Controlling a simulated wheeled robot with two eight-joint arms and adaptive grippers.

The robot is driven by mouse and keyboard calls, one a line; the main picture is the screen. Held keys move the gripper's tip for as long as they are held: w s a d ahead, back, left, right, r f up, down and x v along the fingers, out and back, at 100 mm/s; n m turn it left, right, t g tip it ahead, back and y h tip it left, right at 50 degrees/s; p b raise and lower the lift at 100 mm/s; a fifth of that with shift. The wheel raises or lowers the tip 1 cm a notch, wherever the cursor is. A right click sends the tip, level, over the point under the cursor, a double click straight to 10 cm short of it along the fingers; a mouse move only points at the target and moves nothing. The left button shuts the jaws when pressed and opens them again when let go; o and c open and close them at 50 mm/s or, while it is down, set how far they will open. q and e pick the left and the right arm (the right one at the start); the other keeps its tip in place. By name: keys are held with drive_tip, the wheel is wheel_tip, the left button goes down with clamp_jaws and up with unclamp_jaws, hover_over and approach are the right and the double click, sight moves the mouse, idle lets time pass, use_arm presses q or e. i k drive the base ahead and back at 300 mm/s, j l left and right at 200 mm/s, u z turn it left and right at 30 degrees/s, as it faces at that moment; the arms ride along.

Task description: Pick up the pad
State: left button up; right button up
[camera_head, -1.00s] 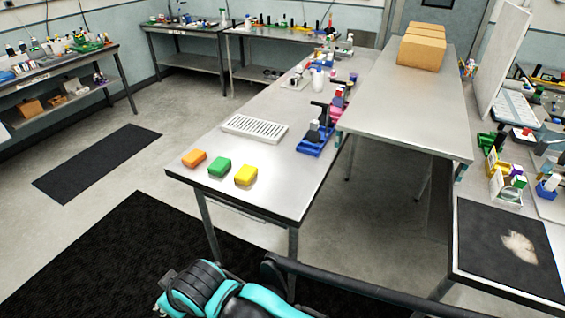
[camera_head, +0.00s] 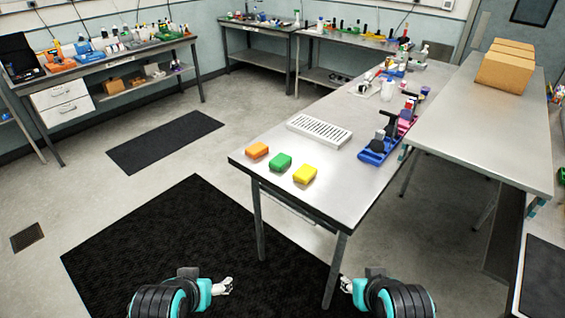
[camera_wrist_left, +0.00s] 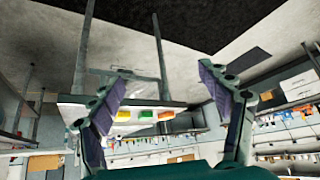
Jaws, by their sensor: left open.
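Three block-shaped pads lie in a row near the front left corner of the metal table: an orange pad (camera_head: 257,150), a green pad (camera_head: 280,162) and a yellow pad (camera_head: 305,174). In the left wrist view the table looks upside down, with the yellow pad (camera_wrist_left: 123,115), green pad (camera_wrist_left: 145,115) and orange pad (camera_wrist_left: 165,115) seen between the fingers at a distance. My left gripper (camera_head: 225,286) is open and empty, in front of and below the table; it also shows in the wrist view (camera_wrist_left: 163,74). My right gripper (camera_head: 346,285) is low by a front table leg, its fingers too small to judge.
A white slotted rack (camera_head: 319,131) lies behind the pads. A blue tray (camera_head: 378,150) with dark items stands to the right. Bottles stand farther back. A second metal table (camera_head: 480,130) carries cardboard boxes (camera_head: 505,66). Black mats (camera_head: 190,245) cover floor in front.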

sight(280, 161)
drive_tip(key=z, duration=5.05)
drive_tip(key=u, duration=5.05)
drive_tip(key=i+j+z, duration=0.25)
drive_tip(key=i+j, duration=0.15)
drive_tip(key=i, duration=0.2)
drive_tip(key=i+j+z, duration=0.25)
drive_tip(key=i+j, duration=0.25)
drive_tip(key=i+l, duration=0.05)
drive_tip(key=i, duration=0.05)
